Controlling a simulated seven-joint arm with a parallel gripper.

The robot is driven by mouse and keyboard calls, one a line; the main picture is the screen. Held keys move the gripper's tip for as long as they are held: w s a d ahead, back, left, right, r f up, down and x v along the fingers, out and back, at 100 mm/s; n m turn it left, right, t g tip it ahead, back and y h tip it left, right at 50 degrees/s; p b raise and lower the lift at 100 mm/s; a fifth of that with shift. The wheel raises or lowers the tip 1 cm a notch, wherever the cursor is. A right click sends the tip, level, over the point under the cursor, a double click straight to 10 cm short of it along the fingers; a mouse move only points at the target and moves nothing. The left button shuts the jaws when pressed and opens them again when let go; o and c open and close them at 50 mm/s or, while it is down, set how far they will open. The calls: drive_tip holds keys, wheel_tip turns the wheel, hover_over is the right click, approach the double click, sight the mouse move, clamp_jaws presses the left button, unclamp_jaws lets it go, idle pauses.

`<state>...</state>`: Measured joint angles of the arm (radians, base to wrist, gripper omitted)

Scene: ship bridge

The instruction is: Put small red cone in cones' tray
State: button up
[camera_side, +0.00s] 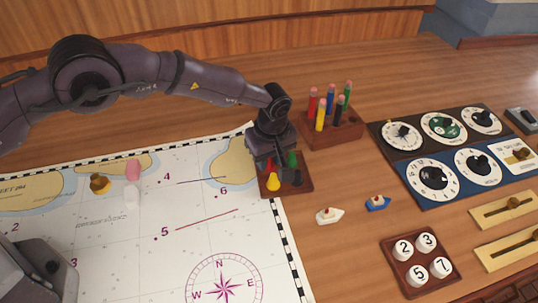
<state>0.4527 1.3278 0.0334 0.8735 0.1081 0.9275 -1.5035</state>
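The cones' tray (308,187) is a small dark wooden block at the right edge of the sea chart. A yellow cone (273,184), a green cone (292,160) and a black cone (297,178) stand in it. A small red cone (268,166) shows at the tray's back left, just below my gripper (268,158) and partly hidden by it. My gripper points down over the back left part of the tray. Its fingers are small and dark here, so I cannot tell whether they hold the red cone or are apart from it.
A wooden pen rack (333,132) with coloured pens stands close behind the tray. A white boat (330,215) and a blue boat (377,203) lie to its right. A numbered-disc tray (418,264) and dial panels (440,155) are farther right. Pink (133,170) and brown (99,183) pieces sit on the chart.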

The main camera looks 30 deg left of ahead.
drive_tip(key=shift+r, duration=0.1)
wheel_tip(320, 180, up, 12)
drive_tip(key=d, duration=0.1)
drive_tip(key=shift+s, duration=0.4)
drive_tip(key=shift+r, duration=0.15)
wheel_tip(320, 180, up, 11)
drive_tip(key=m, duration=0.2)
hover_over(272, 170)
drive_tip(key=s+a, duration=0.2)
drive_tip(key=a, duration=0.5)
drive_tip(key=s+a+r+m+t+h, duration=0.1)
drive_tip(key=s+a+r+m+t, duration=0.15)
drive_tip(key=s+a+r, duration=0.55)
drive_tip(key=s+a+r+m+t, duration=0.1)
drive_tip(key=s+a+m, duration=0.2)
drive_tip(key=s, duration=0.7)
drive_tip(key=s+a+r+m+t, duration=0.1)
drive_tip(key=s+a+m, duration=0.3)
drive_tip(key=s, duration=0.7)
drive_tip(key=shift+a+r, duration=0.2)
drive_tip(key=shift+a, duration=0.35)
